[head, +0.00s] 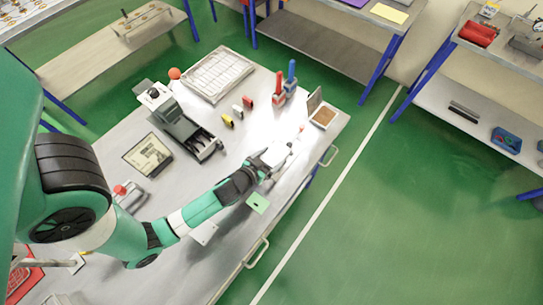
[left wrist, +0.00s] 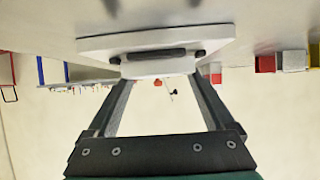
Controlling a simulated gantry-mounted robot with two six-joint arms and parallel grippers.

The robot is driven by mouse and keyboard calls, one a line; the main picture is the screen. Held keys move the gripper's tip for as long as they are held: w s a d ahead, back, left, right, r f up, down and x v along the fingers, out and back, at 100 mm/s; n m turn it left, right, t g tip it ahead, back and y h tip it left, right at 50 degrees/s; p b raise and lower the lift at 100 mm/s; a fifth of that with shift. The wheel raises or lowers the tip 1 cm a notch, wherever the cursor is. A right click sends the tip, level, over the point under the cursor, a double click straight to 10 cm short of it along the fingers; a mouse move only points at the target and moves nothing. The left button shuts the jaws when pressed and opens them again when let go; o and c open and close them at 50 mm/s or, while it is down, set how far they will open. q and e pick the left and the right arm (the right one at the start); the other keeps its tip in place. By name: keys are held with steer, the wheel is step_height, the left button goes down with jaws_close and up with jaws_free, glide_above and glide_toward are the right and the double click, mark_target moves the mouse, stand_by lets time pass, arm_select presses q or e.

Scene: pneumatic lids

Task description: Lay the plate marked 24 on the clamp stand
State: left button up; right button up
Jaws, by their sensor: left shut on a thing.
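My left gripper (head: 264,170) is over the right part of the steel bench. It is shut on a pale plate (head: 275,154), whose number I cannot read. In the left wrist view the plate (left wrist: 155,40) spans the top, and its block with a dark bar (left wrist: 158,66) sits between the fingertips (left wrist: 160,78). I cannot tell for sure whether the plate touches the bench. I cannot surely pick out the clamp stand; a grey and black device (head: 185,130) stands left of the gripper. My right gripper is not in view.
Red and blue upright pieces (head: 285,84), small yellow, white and red blocks (head: 238,112) and a white grid tray (head: 217,74) stand behind. An open box (head: 322,114) is at the far right corner. A green card (head: 257,203) and a pale plate (head: 204,233) lie near the front edge.

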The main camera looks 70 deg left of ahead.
arm_select(q)
steer(key=shift+f, duration=0.2)
steer(key=o, duration=1.4)
steer(key=shift+o, duration=0.2)
steer(key=shift+v, duration=3.5)
